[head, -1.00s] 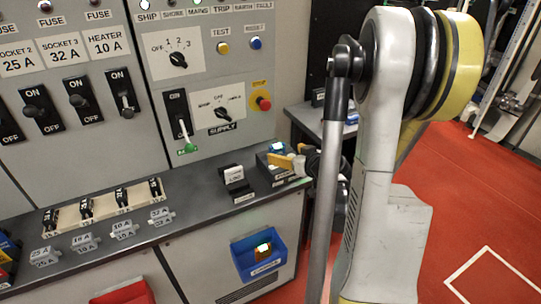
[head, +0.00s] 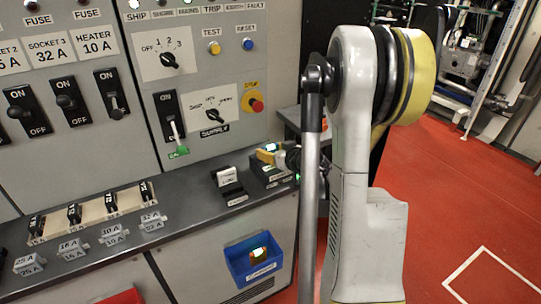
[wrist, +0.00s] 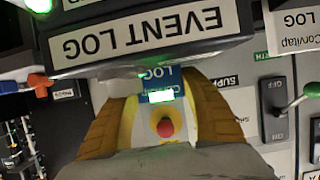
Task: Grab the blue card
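A small blue card (wrist: 161,78) marked LOG, with a bright green light at its lower edge, shows in the middle of the wrist view. It is just below a dark block labelled EVENT LOG (wrist: 140,38). The yellow-brown fingers of my gripper (wrist: 160,90) reach in on both sides of the card. I cannot tell whether the fingertips press on it or stand slightly apart. In the head view my gripper (head: 267,155) is at the top of the dark block (head: 268,176) at the counter's right end, with a small blue and white patch at its fingertips.
A blue bin (head: 254,262) with a glowing item hangs on the cabinet front. A small holder with a white label (head: 228,181) stands left of the block. The switch panel (head: 200,80) rises behind. Open red floor (head: 450,200) lies to the right.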

